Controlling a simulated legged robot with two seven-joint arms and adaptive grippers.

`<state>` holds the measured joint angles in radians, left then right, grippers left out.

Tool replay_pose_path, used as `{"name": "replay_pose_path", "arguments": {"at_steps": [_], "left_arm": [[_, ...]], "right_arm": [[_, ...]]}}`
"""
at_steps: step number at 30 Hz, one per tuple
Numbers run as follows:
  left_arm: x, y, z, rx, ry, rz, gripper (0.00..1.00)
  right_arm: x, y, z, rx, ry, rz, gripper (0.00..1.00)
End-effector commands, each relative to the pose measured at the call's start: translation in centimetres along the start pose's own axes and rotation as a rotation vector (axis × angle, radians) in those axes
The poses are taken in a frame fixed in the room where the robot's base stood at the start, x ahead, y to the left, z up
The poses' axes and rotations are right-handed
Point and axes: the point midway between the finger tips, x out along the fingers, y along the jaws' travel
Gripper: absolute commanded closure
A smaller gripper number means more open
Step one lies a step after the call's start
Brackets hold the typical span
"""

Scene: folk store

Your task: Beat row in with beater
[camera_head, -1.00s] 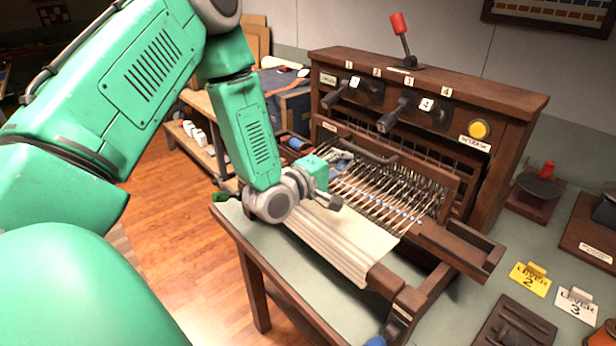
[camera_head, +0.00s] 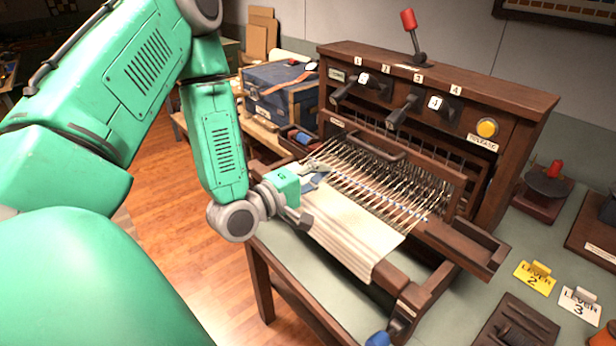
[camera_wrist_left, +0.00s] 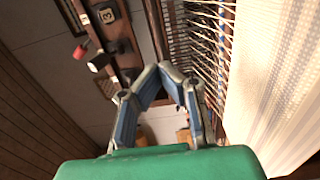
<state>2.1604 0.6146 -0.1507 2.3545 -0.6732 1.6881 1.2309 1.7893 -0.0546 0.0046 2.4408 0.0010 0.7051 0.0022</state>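The wooden loom (camera_head: 480,85) stands on a bench, with cream cloth (camera_head: 350,232) at its front and warp threads (camera_head: 385,185) running back from it. The beater, which I take to be the dark wooden bar with a handle (camera_head: 375,146), lies across the threads behind the cloth. My left gripper (camera_head: 318,172) is over the left edge of the threads and cloth, left of the beater handle. In the left wrist view its fingertips (camera_wrist_left: 160,70) meet with nothing seen between them. I cannot tell whether it touches the threads. My right gripper is out of view.
Numbered levers (camera_head: 405,108) and a yellow button (camera_head: 487,128) are on the loom's upright front. A red-topped lever (camera_head: 410,35) stands on top. An open wooden trough (camera_head: 468,248) juts out at the right. Lever cards (camera_head: 535,278) lie on the bench. A blue case (camera_head: 283,92) is behind.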

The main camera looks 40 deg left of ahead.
Motion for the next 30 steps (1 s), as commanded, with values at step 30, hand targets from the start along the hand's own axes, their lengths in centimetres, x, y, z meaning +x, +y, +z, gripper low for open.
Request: {"name": "replay_pose_path", "arguments": {"at_steps": [30], "left_arm": [[-3.8, 0.1, 0.0, -0.001, 0.001, 0.001, 1.0]], "right_arm": [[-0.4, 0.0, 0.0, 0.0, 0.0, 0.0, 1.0]]}}
